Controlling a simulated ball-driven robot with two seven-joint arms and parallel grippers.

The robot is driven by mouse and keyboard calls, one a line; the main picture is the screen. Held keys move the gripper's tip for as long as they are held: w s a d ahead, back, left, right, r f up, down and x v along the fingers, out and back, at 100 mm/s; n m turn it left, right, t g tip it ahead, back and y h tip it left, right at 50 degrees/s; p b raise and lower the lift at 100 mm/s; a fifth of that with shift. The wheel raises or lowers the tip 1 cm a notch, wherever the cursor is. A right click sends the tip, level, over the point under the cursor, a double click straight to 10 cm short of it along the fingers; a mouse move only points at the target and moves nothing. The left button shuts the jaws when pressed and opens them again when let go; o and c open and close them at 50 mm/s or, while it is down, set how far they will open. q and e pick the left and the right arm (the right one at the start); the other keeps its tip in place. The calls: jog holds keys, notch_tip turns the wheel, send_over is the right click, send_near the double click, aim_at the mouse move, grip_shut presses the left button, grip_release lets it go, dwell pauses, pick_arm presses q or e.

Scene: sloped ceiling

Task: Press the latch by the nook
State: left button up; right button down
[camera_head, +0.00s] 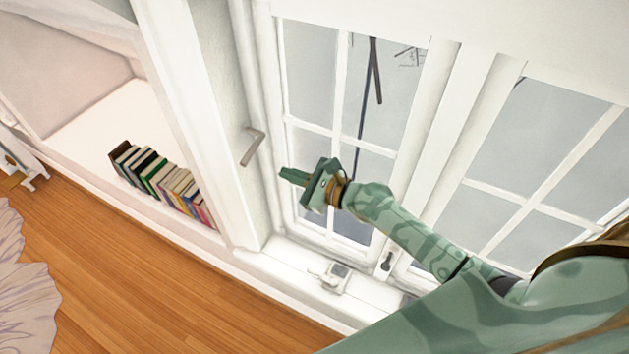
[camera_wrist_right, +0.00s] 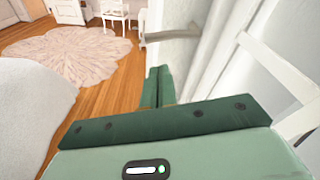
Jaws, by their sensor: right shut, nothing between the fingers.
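The latch (camera_head: 253,146) is a grey metal lever handle on the narrow wall between the nook and the window. The nook (camera_head: 92,122) is a white recess at the left with books on its ledge. My right gripper (camera_head: 283,173) is green, shut and empty. In the head view its tips appear a little right of and below the latch, with a gap between. In the right wrist view the latch (camera_wrist_right: 172,35) shows beyond the shut fingers (camera_wrist_right: 157,86), extending right toward the wall. My left gripper is not in view.
A row of books (camera_head: 163,186) stands on the nook ledge. The white-framed window (camera_head: 345,130) is behind my right arm. A small device (camera_head: 337,277) sits on the sill below. A pale rug (camera_wrist_right: 75,58) lies on the wooden floor (camera_head: 110,270).

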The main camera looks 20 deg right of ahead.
jog(key=f+b+v, duration=0.1)
jog(key=v, duration=0.5)
jog(key=shift+s+r, duration=0.2)
jog(key=shift+r, duration=0.25)
jog(key=shift+d, duration=0.2)
